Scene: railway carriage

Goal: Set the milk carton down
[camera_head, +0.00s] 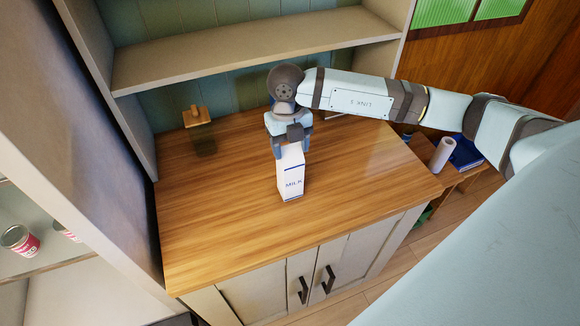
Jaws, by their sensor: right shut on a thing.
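The white milk carton (291,181), with "MILK" in blue letters, is upright over the middle of the wooden counter (230,225). My right gripper (291,146) is shut on the top of the carton, reaching down from above. The gripper hides the carton's upper end. I cannot tell whether the carton's base touches the counter or is slightly above it. My left gripper is not in view.
A jar with a wooden lid (197,117) stands at the counter's back left. A shelf (250,47) runs above the back. Cans (20,240) sit on a lower left shelf. A white roll (441,154) stands at right. The counter around the carton is clear.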

